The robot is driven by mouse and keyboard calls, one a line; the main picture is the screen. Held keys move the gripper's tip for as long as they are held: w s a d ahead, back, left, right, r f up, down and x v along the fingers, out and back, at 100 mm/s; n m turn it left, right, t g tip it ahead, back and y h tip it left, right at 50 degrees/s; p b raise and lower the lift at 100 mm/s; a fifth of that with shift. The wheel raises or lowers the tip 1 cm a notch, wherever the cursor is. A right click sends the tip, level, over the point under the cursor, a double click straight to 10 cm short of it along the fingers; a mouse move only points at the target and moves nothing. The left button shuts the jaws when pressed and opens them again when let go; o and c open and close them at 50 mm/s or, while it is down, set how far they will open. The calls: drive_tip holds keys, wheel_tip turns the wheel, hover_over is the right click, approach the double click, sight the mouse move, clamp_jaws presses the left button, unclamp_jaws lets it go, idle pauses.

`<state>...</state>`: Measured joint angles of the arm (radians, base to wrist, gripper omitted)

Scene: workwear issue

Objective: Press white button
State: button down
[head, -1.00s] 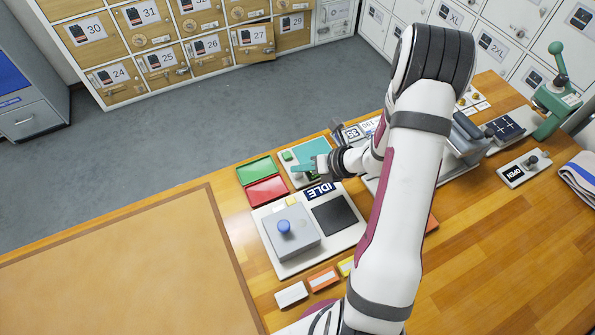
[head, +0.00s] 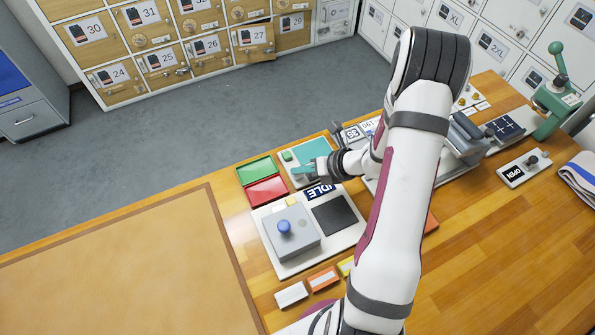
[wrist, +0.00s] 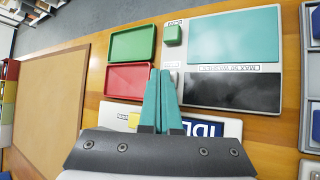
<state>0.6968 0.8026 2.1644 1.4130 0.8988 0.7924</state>
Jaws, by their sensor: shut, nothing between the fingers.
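My gripper (head: 303,172) has teal fingers, which are shut together and empty. In the wrist view the gripper (wrist: 161,72) points at the left edge of a pale panel (wrist: 184,52). A green button (wrist: 173,35) stands at the panel's upper left, beyond the fingertips; it also shows in the head view (head: 287,155). A small white piece, seemingly the white button (wrist: 173,76), shows right beside the fingertips and is partly hidden by them. I cannot tell whether the fingers touch it.
A green tray (wrist: 133,43) and a red tray (wrist: 128,80) lie left of the panel. A grey box with a blue knob (head: 284,227) stands nearer, beside a dark pad (head: 334,214) and an IDLE display (head: 320,191). A brown mat (head: 120,265) covers the left of the desk.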

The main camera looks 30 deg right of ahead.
sight(301, 178)
idle(0.4)
drive_tip(key=shift+r, duration=0.8)
wheel_tip(301, 178, up, 5)
idle(0.9)
